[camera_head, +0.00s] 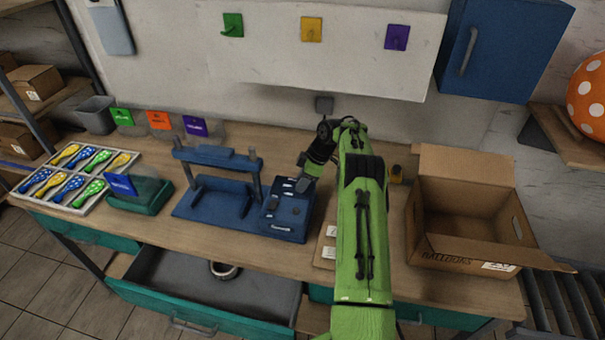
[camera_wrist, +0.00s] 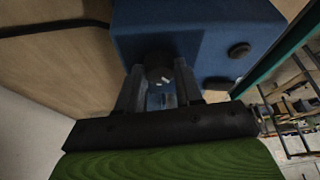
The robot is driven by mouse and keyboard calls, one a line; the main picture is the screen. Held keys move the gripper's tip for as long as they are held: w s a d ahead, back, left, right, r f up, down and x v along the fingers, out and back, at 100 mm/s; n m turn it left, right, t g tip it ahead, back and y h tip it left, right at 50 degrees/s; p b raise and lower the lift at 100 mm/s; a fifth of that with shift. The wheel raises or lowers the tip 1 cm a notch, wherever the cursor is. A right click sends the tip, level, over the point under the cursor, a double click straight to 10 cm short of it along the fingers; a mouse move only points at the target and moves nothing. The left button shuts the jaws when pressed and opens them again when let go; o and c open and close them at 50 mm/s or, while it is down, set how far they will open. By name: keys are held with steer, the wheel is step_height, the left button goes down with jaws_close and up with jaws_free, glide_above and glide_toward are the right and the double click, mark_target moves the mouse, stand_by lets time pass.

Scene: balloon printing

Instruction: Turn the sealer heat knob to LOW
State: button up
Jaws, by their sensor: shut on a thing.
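The blue sealer (camera_head: 214,205) stands on the workbench, with a frame at its left and a control box (camera_head: 288,212) at its right. In the wrist view the blue box (camera_wrist: 205,25) fills the top middle. My gripper (camera_head: 307,182) is over the upper part of the control box. In the wrist view my gripper (camera_wrist: 160,85) is shut on a dark knob (camera_wrist: 158,72) at the box face, partly hidden between the fingers. A second round dark knob (camera_wrist: 239,50) is free to the right. The knob's setting cannot be read.
An open cardboard box (camera_head: 465,245) stands right of my green arm. A tray of balloons (camera_head: 75,178) and a teal holder (camera_head: 140,195) are at the left. An open drawer (camera_head: 205,285) juts out below the bench front.

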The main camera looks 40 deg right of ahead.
steer(key=shift+n+g+y, duration=0.3)
steer(key=shift+n+g, duration=0.3)
steer(key=shift+n, duration=1.3)
steer(key=o, duration=1)
